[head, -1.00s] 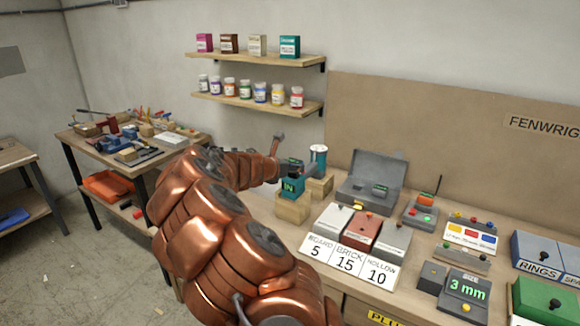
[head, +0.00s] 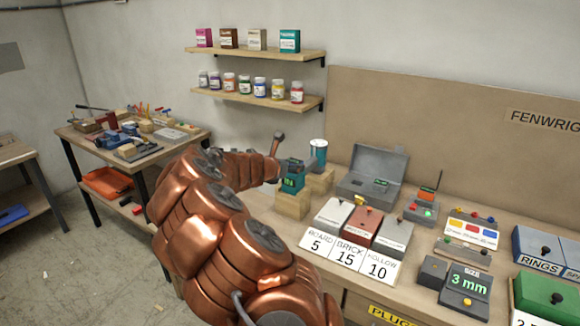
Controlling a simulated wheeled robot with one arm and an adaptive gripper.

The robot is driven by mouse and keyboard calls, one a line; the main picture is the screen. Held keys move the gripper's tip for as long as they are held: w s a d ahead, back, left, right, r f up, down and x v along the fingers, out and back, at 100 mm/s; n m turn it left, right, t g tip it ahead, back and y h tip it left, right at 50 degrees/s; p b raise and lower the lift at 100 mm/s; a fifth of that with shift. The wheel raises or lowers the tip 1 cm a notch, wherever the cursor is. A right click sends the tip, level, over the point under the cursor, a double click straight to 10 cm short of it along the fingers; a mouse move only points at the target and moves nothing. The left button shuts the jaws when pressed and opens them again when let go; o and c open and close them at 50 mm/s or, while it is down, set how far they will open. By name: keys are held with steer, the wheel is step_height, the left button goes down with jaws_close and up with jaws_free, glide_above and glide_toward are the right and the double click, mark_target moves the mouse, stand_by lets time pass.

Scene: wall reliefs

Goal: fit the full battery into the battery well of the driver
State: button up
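A teal tool that looks like the driver (head: 290,184) rests on a wooden block (head: 292,204) near the bench's left end. A teal cylinder with a pale top (head: 318,150) stands just behind it, on or by a second block (head: 320,182). My copper arm reaches from the lower middle to the driver. My gripper (head: 284,166) is at the driver's upper left side, small and partly hidden by the arm. Its fingers cannot be made out, and I cannot tell whether it touches the driver. The full battery cannot be identified, and the battery well is not clearly visible.
An open grey case (head: 371,192) is right of the driver. A small unit with an orange screen (head: 425,205) stands beyond it. Labelled boxes (head: 362,226) stand in front, and a 3 mm display box (head: 466,291) is farther right. Shelves (head: 257,100) hang above.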

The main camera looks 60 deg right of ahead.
steer(key=shift+f, duration=0.15)
steer(key=o, duration=1.4)
steer(key=shift+a, duration=0.15)
steer(key=v, duration=1.2)
